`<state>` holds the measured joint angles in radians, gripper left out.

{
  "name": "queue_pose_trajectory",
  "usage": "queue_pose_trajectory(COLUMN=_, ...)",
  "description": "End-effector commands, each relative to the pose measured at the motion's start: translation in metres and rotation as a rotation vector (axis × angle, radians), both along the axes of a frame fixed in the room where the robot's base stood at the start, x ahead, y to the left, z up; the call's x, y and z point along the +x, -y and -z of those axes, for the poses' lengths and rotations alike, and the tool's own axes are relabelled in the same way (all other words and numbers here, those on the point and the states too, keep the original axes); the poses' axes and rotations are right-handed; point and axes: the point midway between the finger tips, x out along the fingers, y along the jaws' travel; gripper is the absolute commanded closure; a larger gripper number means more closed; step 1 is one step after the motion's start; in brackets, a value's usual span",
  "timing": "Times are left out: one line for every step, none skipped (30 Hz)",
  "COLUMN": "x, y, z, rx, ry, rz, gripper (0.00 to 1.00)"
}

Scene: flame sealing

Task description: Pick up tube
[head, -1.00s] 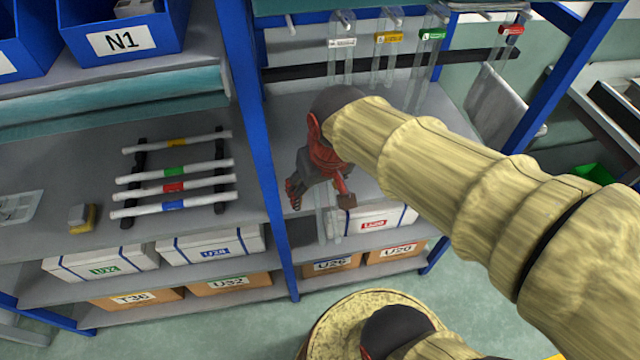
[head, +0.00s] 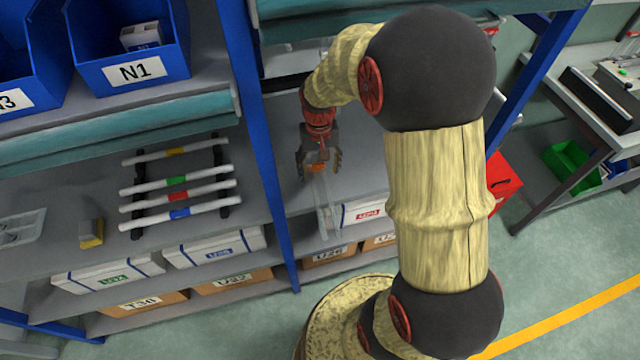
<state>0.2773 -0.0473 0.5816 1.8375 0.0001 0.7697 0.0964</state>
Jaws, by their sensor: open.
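Several white tubes lie across a black rack on the left shelf. My gripper (head: 319,170) is open and points down over the shelf bay to the right of the rack, beyond the blue post. It is apart from these tubes. A small orange patch shows between its fingers; I cannot tell what it is. A clear strip-like thing (head: 325,208) hangs or stands just below the fingers.
A blue upright post (head: 262,140) stands between the rack and my gripper. A yellow-grey block (head: 91,233) and a clear tray (head: 20,228) lie left of the rack. A blue bin marked N1 (head: 134,73) sits above. White boxes (head: 215,249) fill the shelf below.

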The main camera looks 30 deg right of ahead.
Motion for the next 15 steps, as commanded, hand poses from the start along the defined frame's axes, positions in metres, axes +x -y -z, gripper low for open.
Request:
queue_pose_trajectory(x=-0.001, y=0.000, z=0.008, rx=0.001, ry=-0.004, rz=0.000, gripper=0.36)
queue_pose_trajectory(x=-0.001, y=0.000, z=0.011, rx=0.001, ry=-0.003, rz=0.000, gripper=0.36)
queue_pose_trajectory(x=-0.001, y=0.000, z=0.015, rx=0.001, ry=-0.003, rz=-0.001, gripper=0.36)
queue_pose_trajectory(x=-0.001, y=0.000, z=0.017, rx=0.001, ry=-0.002, rz=-0.001, gripper=0.36)
queue_pose_trajectory(x=-0.001, y=0.000, z=0.019, rx=0.001, ry=-0.002, rz=-0.001, gripper=0.36)
queue_pose_trajectory(x=-0.001, y=0.000, z=0.021, rx=0.001, ry=-0.002, rz=-0.001, gripper=0.36)
queue_pose_trajectory(x=-0.001, y=0.000, z=0.023, rx=0.001, ry=-0.002, rz=-0.001, gripper=0.36)
queue_pose_trajectory(x=-0.001, y=0.001, z=0.026, rx=0.001, ry=-0.002, rz=-0.001, gripper=0.36)
queue_pose_trajectory(x=-0.001, y=0.001, z=0.030, rx=0.001, ry=-0.002, rz=-0.001, gripper=0.36)
queue_pose_trajectory(x=0.000, y=0.001, z=0.034, rx=0.001, ry=-0.002, rz=-0.001, gripper=0.36)
queue_pose_trajectory(x=0.000, y=0.002, z=0.039, rx=0.001, ry=-0.002, rz=-0.001, gripper=0.36)
queue_pose_trajectory(x=0.000, y=0.003, z=0.045, rx=0.001, ry=-0.002, rz=-0.001, gripper=0.36)
queue_pose_trajectory(x=0.000, y=0.003, z=0.050, rx=0.001, ry=-0.003, rz=-0.001, gripper=0.36)
queue_pose_trajectory(x=0.000, y=0.003, z=0.054, rx=0.001, ry=-0.003, rz=-0.001, gripper=0.36)
queue_pose_trajectory(x=0.000, y=0.003, z=0.060, rx=0.001, ry=-0.003, rz=-0.001, gripper=0.36)
